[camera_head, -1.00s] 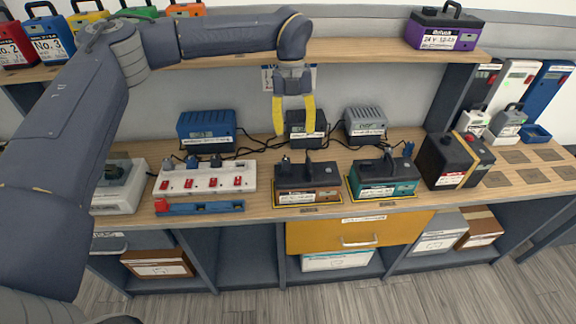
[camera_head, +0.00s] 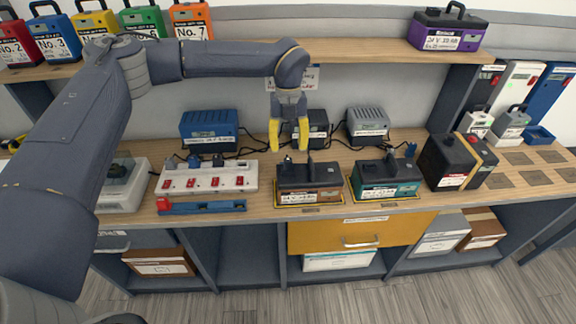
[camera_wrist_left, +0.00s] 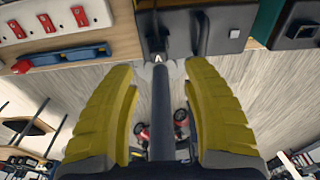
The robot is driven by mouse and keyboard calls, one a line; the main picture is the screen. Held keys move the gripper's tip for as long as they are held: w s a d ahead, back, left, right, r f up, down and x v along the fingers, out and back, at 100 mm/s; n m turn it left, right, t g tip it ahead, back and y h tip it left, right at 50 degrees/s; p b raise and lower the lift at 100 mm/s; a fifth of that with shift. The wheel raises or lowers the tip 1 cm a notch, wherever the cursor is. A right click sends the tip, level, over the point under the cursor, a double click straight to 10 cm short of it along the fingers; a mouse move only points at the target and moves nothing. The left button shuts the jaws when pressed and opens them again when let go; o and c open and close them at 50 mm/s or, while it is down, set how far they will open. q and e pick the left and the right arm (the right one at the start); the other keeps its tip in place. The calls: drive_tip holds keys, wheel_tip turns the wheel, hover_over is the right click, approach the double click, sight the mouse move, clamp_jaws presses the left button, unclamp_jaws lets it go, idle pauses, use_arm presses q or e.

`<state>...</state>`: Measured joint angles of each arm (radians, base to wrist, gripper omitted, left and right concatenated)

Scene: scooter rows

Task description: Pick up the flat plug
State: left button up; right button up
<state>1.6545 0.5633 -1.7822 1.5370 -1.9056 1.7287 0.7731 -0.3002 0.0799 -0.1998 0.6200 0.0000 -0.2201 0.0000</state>
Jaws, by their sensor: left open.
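My left gripper (camera_head: 289,147) is open and empty, its yellow fingers pointing down above the back of a dark charger with a brown front (camera_head: 310,196). A small dark plug (camera_head: 287,162) and a thin upright dark piece (camera_head: 309,168) stand on this charger, just below the fingertips. In the left wrist view a dark plug-like piece (camera_wrist_left: 158,44) sits beyond the open fingers (camera_wrist_left: 161,80), with a dark bar between them. I cannot tell for certain which piece is the flat plug. My right gripper is not in view.
A white power strip (camera_head: 240,178) with red switches and several plugs lies left, a blue rail (camera_head: 225,206) before it. A teal-fronted charger (camera_head: 385,190) stands close on the right. Boxes with black cables line the back wall. The upper shelf (camera_head: 350,50) is behind my arm.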

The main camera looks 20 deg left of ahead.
sight(288, 159)
use_arm(q)
drive_tip(key=shift+s+f, duration=0.15)
drive_tip(key=shift+f, duration=1.55)
drive_tip(key=shift+s+f, duration=0.1)
drive_tip(key=shift+f, duration=1.55)
drive_tip(key=shift+c, duration=0.6)
clamp_jaws()
